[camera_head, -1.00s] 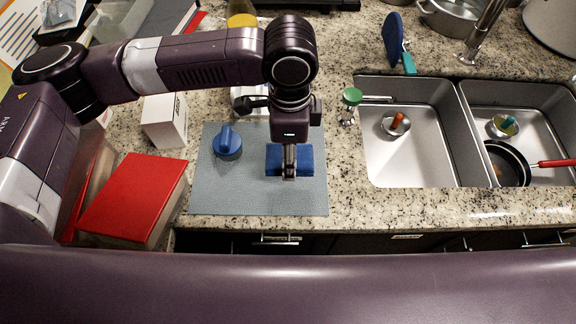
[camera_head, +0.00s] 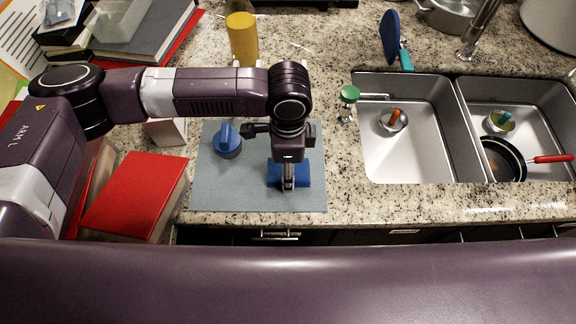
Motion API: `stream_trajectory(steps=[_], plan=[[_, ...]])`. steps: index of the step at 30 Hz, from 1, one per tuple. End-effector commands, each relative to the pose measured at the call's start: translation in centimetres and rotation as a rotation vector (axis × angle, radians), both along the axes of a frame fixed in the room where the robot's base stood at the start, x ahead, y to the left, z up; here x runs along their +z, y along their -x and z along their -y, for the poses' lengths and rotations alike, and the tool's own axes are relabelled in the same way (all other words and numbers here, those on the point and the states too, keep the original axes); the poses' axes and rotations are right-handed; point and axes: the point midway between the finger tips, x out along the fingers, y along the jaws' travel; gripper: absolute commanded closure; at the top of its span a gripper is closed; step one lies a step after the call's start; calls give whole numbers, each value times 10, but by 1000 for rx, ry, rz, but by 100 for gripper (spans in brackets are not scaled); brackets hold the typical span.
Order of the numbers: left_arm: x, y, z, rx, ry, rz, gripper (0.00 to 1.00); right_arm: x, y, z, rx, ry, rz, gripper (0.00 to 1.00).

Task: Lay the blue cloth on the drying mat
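The blue cloth (camera_head: 303,174) shows as a small dark-blue folded block, partly hidden behind my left gripper (camera_head: 288,184). The gripper points down and its narrow fingers look shut on the cloth. Both are over the near right part of the grey-blue drying mat (camera_head: 235,187). I cannot tell whether the cloth touches the mat. My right gripper is not in view.
A blue knobbed object (camera_head: 228,143) stands on the mat's far left part. A red book (camera_head: 135,193) and a white box (camera_head: 166,131) lie left of the mat. A yellow cylinder (camera_head: 242,39) stands behind. A green-topped item (camera_head: 348,96) and the double sink (camera_head: 405,153) are right.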

Motion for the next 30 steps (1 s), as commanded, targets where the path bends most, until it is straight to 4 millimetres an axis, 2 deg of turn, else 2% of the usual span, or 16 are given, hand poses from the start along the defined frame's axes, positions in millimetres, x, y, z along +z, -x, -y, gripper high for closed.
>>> stream_trajectory(steps=[1,4,12,16,30], plan=[[0,0,0,0,0,0,45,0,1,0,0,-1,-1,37],[0,0,0,0,0,0,36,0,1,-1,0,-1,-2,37],[2,0,0,0,0,1,36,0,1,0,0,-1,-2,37],[11,-1,0,1,0,3,36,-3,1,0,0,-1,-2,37],[103,-1,0,0,0,3,36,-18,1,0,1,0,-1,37]])
